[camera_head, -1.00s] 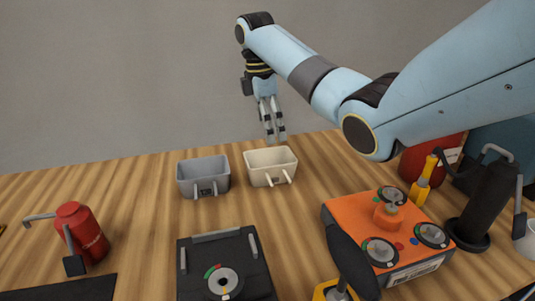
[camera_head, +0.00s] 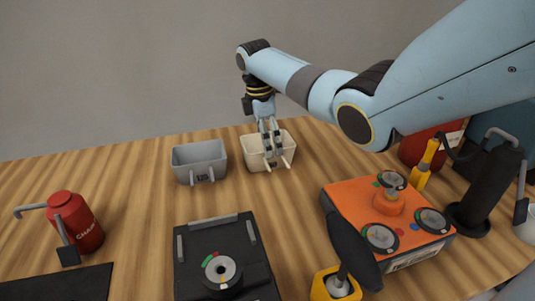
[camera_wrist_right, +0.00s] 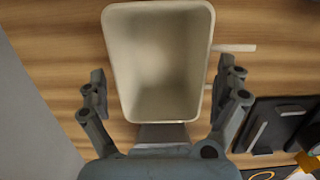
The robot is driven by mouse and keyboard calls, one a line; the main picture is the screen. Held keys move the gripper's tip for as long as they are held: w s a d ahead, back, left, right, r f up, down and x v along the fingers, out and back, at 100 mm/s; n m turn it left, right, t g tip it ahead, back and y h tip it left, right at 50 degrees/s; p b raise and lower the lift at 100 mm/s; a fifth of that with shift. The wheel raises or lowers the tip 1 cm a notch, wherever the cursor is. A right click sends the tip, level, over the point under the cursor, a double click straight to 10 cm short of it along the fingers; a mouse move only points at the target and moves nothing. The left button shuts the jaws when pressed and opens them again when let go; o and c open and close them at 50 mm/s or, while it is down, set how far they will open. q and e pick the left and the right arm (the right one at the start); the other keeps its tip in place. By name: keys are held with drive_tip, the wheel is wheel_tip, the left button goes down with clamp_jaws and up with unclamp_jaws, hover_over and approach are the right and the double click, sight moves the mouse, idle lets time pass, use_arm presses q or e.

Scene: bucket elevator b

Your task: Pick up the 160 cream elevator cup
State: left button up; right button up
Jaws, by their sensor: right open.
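The cream elevator cup (camera_head: 283,160) stands on the wooden table beside a grey cup (camera_head: 199,161) at its left. The cream cup is open at the top and looks empty, with two pale pegs on its front. My right gripper (camera_head: 272,155) is open above and in front of the cream cup in the head view. In the right wrist view the cream cup (camera_wrist_right: 158,62) lies ahead of the gripper (camera_wrist_right: 160,88), with a finger off each side and no visible contact. My left gripper is not in view.
A black box with a dial (camera_head: 225,262) and an orange box with several dials (camera_head: 388,215) stand nearer. A red canister (camera_head: 78,222) is at left. A dark cylinder (camera_head: 487,190) stands at right. Bare table (camera_head: 120,190) lies left of the cups.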

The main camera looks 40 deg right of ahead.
drive_tip(key=shift+f, duration=0.2)
drive_tip(key=shift+c, duration=0.4)
drive_tip(key=shift+s+f, duration=0.1)
drive_tip(key=shift+s, duration=0.05)
drive_tip(key=c, duration=1.4)
